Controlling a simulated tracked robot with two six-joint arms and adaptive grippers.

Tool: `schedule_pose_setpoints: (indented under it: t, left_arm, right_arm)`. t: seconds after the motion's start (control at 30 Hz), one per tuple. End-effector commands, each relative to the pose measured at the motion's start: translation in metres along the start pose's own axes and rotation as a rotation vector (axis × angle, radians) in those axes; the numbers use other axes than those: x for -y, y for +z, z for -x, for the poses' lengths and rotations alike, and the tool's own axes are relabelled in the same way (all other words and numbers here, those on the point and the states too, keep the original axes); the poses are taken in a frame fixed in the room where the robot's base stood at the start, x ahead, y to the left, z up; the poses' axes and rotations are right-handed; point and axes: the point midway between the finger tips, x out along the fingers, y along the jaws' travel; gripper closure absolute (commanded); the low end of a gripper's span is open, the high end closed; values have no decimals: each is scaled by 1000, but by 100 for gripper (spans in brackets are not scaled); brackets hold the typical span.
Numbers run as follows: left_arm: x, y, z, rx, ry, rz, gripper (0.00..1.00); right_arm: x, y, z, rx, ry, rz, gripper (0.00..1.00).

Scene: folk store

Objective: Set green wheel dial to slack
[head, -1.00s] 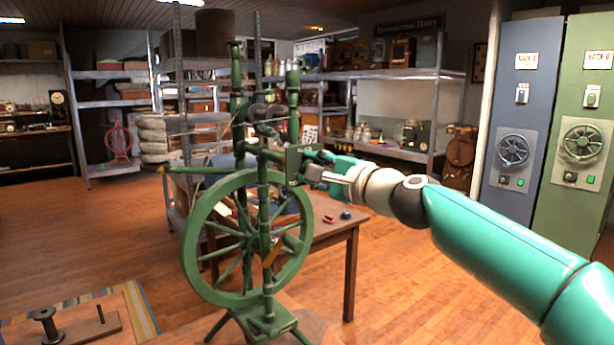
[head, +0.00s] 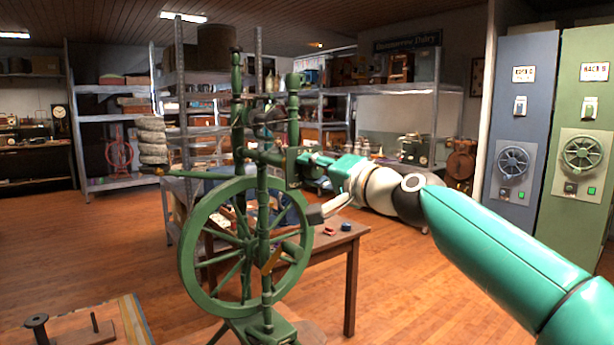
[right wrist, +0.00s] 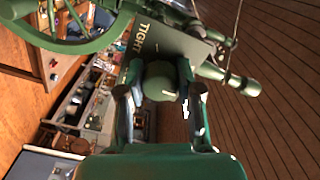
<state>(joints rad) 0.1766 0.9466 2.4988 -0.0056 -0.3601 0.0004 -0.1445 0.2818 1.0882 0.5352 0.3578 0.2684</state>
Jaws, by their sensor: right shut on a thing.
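The green spinning wheel (head: 187,250) stands upright in the middle of the head view. A small green plate (head: 292,166) sits on the right side of its frame. In the right wrist view the plate (right wrist: 150,40) bears the word TIGHT; no other lettering is readable. A rounded green dial (right wrist: 161,80) stands in front of it. My right gripper (right wrist: 160,88) is shut on the dial, one finger on each side. In the head view my right gripper (head: 308,168) reaches the plate from the right, and the dial is hidden there. My left gripper is not in view.
A wooden table (head: 350,255) with small items stands close behind the wheel. A blue cabinet (head: 517,60) and a green cabinet (head: 585,45) stand at the right. A wooden board with a spool (head: 38,325) lies at the lower left. Open floor lies between table and cabinets.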

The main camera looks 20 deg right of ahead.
Motion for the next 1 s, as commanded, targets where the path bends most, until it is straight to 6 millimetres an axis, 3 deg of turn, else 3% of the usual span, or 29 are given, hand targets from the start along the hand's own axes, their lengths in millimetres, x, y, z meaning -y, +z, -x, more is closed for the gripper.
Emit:
schedule_pose_setpoints:
  t: [0.03, 0.5, 0.53, 0.67, 1.0]
  left_arm:
    - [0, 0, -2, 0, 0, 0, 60]
    - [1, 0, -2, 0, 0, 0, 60]
    - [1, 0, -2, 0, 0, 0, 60]
    - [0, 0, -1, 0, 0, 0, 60]
    - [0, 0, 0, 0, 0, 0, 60]
  right_arm:
    - [-7, 8, -3, 22, 13, 8, 100]
    - [-7, 8, -3, 22, 13, 20, 100]
    - [-7, 8, -3, 22, 13, 20, 60]
    - [-5, 6, -3, 18, 10, 20, 39]
    - [-2, 4, 0, 11, 5, 19, 39]
